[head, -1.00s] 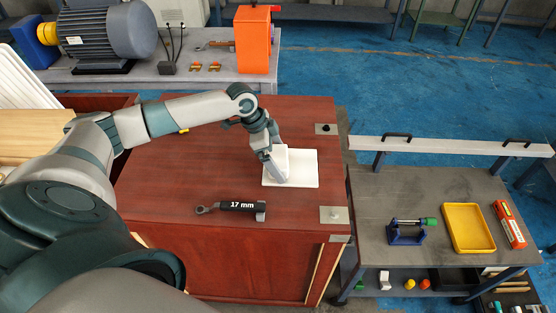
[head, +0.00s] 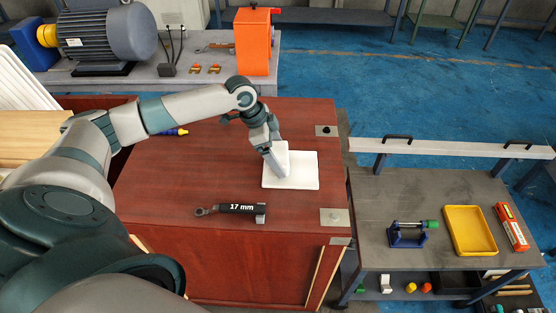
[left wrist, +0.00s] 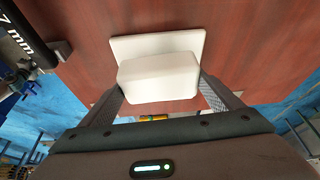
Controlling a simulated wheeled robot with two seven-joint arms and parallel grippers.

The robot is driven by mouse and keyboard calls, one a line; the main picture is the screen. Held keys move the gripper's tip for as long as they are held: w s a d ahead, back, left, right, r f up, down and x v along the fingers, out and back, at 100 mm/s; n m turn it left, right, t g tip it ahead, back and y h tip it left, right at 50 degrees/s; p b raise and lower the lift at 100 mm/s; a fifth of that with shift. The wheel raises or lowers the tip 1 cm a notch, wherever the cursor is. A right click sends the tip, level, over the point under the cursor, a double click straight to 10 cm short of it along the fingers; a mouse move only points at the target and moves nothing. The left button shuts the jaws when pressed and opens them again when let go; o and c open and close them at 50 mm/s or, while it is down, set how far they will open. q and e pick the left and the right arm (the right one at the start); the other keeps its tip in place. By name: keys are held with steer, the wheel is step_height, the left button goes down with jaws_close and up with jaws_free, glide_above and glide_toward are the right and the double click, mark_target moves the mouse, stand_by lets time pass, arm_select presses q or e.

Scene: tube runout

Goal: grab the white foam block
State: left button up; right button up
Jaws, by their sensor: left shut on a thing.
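The white foam block (left wrist: 158,78) is between the two fingers of my left gripper in the left wrist view, with a finger against each side. In the head view the block (head: 281,163) is partly hidden by my left gripper (head: 274,164). My left gripper is shut on the block. A flat white plate or pad (head: 304,171) lies on the red-brown wooden top behind and beneath the block. I cannot tell whether the block touches the pad. My right gripper is not in view.
A tool marked 17 mm (head: 236,208) lies on the wooden top (head: 200,175) in front of the pad. A lower grey bench (head: 375,215) at right holds a blue clamp (head: 407,235) and a yellow tray (head: 469,231). A motor (head: 105,35) stands behind.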

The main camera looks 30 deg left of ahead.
arm_select(q)
steer(key=shift+r+b, duration=0.3)
steer(key=shift+r, duration=0.4)
steer(key=s+d+r+b, duration=0.3)
steer(key=s+d+r, duration=0.2)
steer(key=s, duration=0.5)
step_height(320, 180, up, 2)
steer(key=shift+d+r, duration=0.25)
steer(key=shift+d, duration=0.15)
steer(key=shift+s, duration=0.1)
